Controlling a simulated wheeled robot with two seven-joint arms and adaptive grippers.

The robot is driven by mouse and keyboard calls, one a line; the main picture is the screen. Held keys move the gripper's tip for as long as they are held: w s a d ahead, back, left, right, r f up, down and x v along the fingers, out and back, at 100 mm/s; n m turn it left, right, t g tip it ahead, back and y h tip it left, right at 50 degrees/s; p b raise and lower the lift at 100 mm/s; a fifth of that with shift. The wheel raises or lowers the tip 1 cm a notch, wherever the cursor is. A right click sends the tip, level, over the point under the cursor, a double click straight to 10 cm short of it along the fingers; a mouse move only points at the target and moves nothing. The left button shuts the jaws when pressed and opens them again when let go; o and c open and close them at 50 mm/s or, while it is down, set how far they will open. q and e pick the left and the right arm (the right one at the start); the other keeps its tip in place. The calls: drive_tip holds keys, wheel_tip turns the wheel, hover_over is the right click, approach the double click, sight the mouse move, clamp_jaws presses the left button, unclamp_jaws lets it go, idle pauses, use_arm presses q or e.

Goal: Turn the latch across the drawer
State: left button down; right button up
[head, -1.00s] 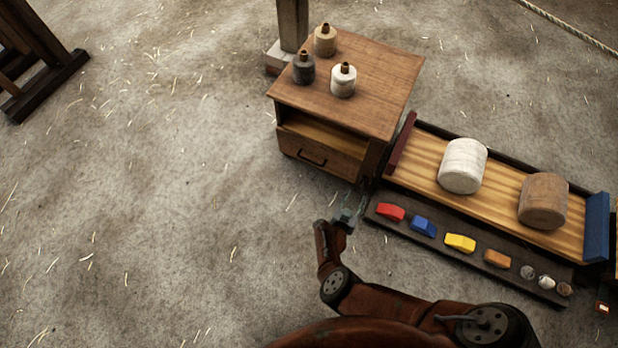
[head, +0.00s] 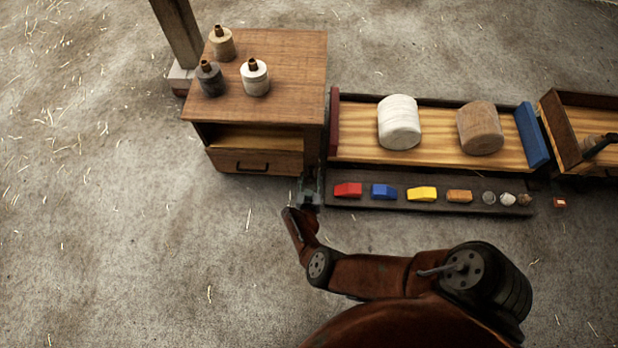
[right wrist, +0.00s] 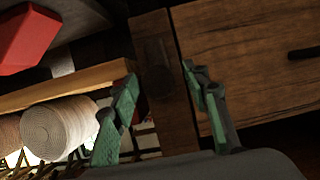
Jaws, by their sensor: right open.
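The drawer (head: 228,158) sits low in the front of a small wooden cabinet (head: 285,75) and looks shut, its dark handle (head: 253,167) facing front. It also shows in the right wrist view (right wrist: 245,75). What seems to be the latch (right wrist: 157,75) is a dark piece on the upright post beside the drawer. It appears to lie along the post, clear of the drawer front. My right gripper (head: 310,190) is at the cabinet's front right corner. In the wrist view its green fingers (right wrist: 160,100) are apart, one either side of the post. My left gripper is not visible.
Three small bottles (head: 255,78) stand on the cabinet top. To the right, a long tray (head: 355,150) holds a white and a brown cylinder. A dark strip (head: 335,203) in front carries several coloured blocks. The floor at left is clear.

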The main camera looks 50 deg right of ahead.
drive_tip(key=shift+c, duration=0.5)
drive_tip(key=c, duration=1.1)
drive_tip(key=shift+o, duration=0.2)
